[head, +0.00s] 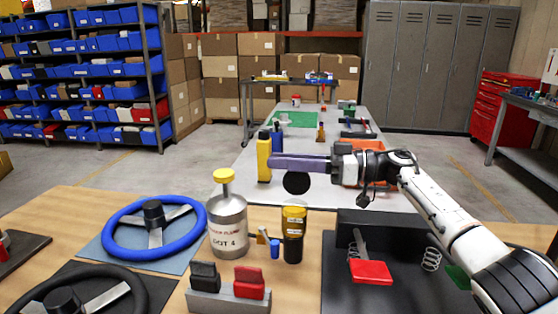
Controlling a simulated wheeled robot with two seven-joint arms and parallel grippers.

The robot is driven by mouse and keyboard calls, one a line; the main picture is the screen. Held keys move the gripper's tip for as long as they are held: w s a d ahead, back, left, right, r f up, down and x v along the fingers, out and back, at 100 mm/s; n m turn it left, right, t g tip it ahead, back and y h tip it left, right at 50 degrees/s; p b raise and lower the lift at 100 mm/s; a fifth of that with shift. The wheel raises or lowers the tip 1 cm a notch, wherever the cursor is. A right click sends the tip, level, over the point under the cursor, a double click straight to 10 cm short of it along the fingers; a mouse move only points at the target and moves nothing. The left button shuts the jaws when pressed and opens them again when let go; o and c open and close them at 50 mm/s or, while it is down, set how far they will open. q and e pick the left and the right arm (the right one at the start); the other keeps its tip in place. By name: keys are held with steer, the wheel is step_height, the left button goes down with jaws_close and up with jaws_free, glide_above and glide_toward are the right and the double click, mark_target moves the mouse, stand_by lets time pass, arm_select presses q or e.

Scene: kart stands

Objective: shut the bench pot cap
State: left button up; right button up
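On the near wooden bench stands a silver pot (228,228) marked DOT 4, with a yellow top (223,176). Right of it is a dark pot with a yellow upper part (293,228). A round black disc (296,183) shows upright just above this second pot; it looks like a raised cap, but I cannot tell whether it joins the pot. My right gripper (280,162) reaches in from the right, its long purple fingers pointing left just above the disc. The fingers overlap from the side, so their opening is hidden. My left gripper is out of view.
A blue steering wheel (153,227) and a black one (75,300) lie left on the bench. A red and black switch block (229,290) is in front. A pedal plate with a red pedal (370,271) is at right. A yellow bottle (264,157) stands behind.

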steer(key=shift+w+a, duration=0.1)
steer(key=shift+a, duration=0.45)
jaws_close()
steer(key=shift+f, duration=0.1)
stand_by(1.0)
